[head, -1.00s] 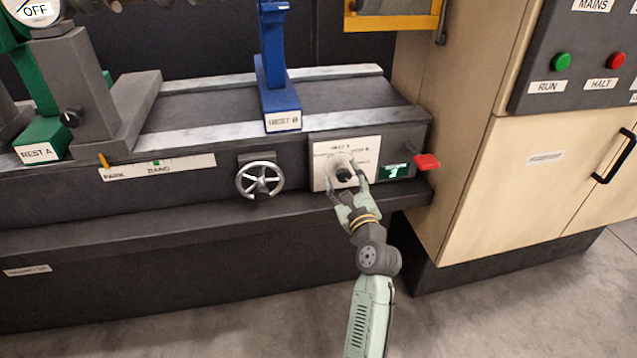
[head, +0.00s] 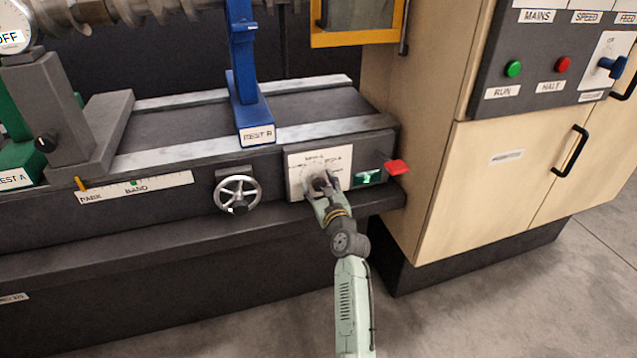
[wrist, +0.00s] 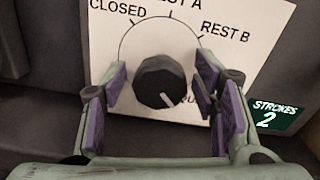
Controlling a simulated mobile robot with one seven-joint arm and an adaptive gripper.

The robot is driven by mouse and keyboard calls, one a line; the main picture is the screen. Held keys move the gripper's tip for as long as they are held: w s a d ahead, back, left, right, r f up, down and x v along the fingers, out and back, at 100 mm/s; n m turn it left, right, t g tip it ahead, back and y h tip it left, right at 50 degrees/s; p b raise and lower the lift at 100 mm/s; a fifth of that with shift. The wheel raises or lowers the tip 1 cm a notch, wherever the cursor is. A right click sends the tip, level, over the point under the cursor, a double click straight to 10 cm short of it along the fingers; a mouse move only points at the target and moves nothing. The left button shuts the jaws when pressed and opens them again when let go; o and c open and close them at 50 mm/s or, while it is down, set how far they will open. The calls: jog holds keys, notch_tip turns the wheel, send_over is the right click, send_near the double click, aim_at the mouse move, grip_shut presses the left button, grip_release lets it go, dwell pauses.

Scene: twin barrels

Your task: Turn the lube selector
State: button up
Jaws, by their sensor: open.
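The selector is a dark faceted knob (wrist: 160,82) on a white plate (wrist: 108,42) printed CLOSED, REST B and a partly cropped top label ending in A. A fourth label at lower right is mostly hidden by a finger. The knob's white pointer line is toward the lower right. My gripper (wrist: 165,95) is open, with purple finger pads to the left and right of the knob and gaps between pads and knob. In the head view my gripper (head: 322,188) is at the white plate (head: 340,160), largely covering the knob.
A green display (wrist: 272,115) reading STROKES 2 is right of the plate. A red lever (head: 397,167) juts out at the bench's right end. A spoked handwheel (head: 237,193) is left of the plate. The blue REST B stand (head: 245,85) is above. Open floor lies at lower right.

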jog(key=shift+w+a, duration=0.1)
jog(key=shift+w, duration=0.1)
jog(key=c, duration=1.2)
